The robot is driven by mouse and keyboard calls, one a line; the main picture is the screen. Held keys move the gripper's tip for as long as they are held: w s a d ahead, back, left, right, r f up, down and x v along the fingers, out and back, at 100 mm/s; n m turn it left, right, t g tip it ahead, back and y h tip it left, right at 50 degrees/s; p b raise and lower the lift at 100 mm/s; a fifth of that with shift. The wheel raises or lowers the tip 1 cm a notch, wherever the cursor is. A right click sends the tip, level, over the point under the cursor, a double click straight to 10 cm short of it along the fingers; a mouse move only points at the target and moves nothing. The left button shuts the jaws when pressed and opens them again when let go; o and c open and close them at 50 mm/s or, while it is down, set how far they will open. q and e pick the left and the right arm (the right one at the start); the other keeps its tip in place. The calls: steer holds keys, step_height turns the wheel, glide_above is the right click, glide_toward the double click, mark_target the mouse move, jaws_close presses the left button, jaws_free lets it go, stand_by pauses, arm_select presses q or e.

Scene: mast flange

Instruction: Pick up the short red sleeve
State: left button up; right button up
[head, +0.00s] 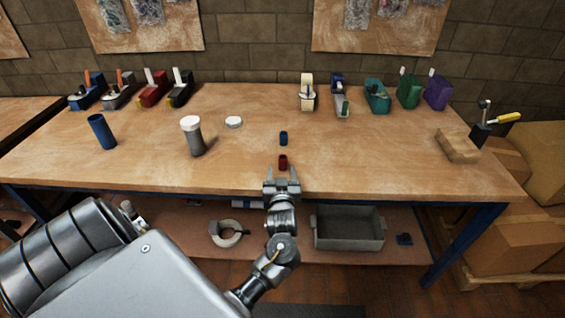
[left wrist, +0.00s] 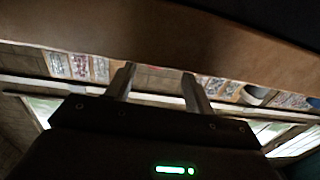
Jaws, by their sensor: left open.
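The short red sleeve (head: 283,162) stands on the wooden workbench (head: 350,165) near its front edge. My left gripper (head: 282,172) is open, at the bench's front edge just on the near side of the red sleeve. In the head view its two fingers point toward the sleeve, one to each side of it. I cannot tell whether they reach around it. My right gripper is not in view.
A short blue sleeve (head: 283,138) stands just behind the red one. A grey cylinder with a white top (head: 194,138), a white disc (head: 233,122) and a tall blue tube (head: 102,132) stand left. Tape dispensers line the back. A grey bin (head: 349,228) sits on the lower shelf.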

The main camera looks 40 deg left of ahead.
mark_target(283, 163)
arm_select(q)
steer(key=x, duration=0.4)
steer(key=shift+w+d+r+p, duration=0.15)
steer(key=shift+d+p, duration=0.05)
steer(key=shift+p, duration=0.15)
steer(key=shift+w+a, duration=0.25)
steer(key=shift+w, duration=0.05)
steer(key=shift+w+a, duration=0.15)
steer(key=c, duration=1)
steer(key=shift+c, duration=0.2)
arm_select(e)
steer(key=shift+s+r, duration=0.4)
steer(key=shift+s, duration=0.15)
